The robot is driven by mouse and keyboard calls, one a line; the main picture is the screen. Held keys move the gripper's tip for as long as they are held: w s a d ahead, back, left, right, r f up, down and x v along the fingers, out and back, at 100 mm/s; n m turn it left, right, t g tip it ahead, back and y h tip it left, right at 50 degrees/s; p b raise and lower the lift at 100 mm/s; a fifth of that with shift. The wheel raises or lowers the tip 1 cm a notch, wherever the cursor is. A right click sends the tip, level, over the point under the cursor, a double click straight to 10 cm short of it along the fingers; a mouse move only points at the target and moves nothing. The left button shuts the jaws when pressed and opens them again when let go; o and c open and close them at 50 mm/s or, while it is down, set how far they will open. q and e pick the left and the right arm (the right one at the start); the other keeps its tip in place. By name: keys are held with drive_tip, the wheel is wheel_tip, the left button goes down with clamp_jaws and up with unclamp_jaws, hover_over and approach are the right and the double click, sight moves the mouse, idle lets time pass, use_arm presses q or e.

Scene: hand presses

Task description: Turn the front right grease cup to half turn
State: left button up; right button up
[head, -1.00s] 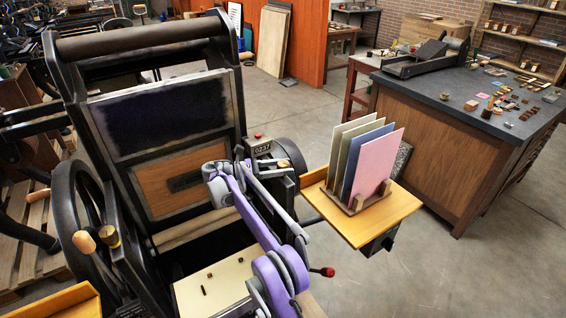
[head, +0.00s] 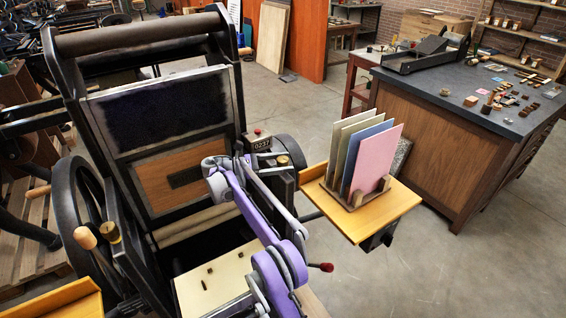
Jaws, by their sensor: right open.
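The hand press (head: 165,125) stands upright at left of centre. A brass grease cup (head: 283,160) sits on its right side, beside the counter box (head: 262,144). Another brass cup (head: 110,232) sits on its left side. Which way the cups are turned is too small to read. My right arm reaches up in front of the press, and its gripper (head: 240,162) is open, left of the right-hand cup and apart from it in the picture. The fingers are small and partly hidden by my arm. My left gripper is out of view.
A yellow side board (head: 390,220) with a rack of coloured sheets (head: 375,160) juts out to the right. A red-knobbed lever (head: 320,267) and a flywheel (head: 82,205) flank the press. A dark-topped cabinet (head: 445,150) stands right, with open floor between.

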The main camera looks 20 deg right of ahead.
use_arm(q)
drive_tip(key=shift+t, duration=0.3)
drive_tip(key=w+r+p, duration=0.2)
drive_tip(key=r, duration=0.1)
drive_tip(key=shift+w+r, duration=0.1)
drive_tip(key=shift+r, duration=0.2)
use_arm(e)
drive_tip(key=v, duration=0.7)
drive_tip(key=shift+a, duration=0.15)
drive_tip(key=shift+r, duration=0.1)
